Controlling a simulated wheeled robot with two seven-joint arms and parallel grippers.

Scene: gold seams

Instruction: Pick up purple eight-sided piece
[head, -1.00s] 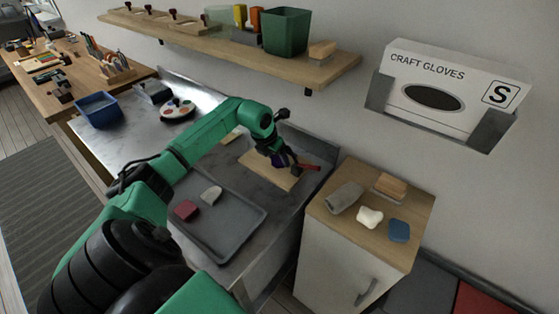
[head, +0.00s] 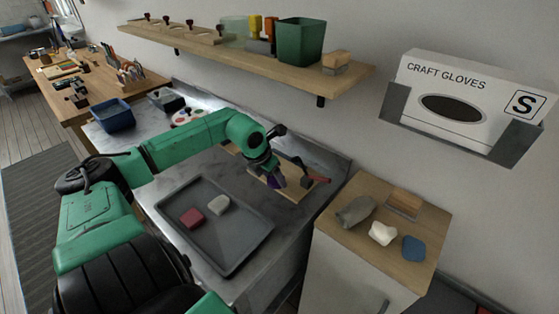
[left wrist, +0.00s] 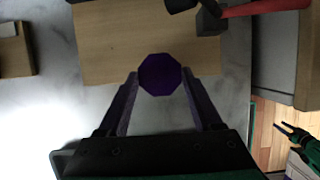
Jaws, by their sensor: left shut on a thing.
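The purple eight-sided piece (left wrist: 160,74) is between the fingertips of my left gripper (left wrist: 159,82), which is shut on it. In the head view, the purple piece (head: 276,182) shows just under my left gripper (head: 272,176), over the wooden board (head: 290,190). I cannot tell whether the piece touches the board. My right gripper (left wrist: 287,133) shows small at the right edge of the left wrist view, with its fingers apart and nothing visible between them.
A red-handled tool (head: 316,180) lies at the board's right end, close to my left gripper. A grey tray (head: 240,240) holds a red piece (head: 192,218) and a pale piece (head: 218,205). A wooden-topped cabinet (head: 345,240) with several items stands to the right.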

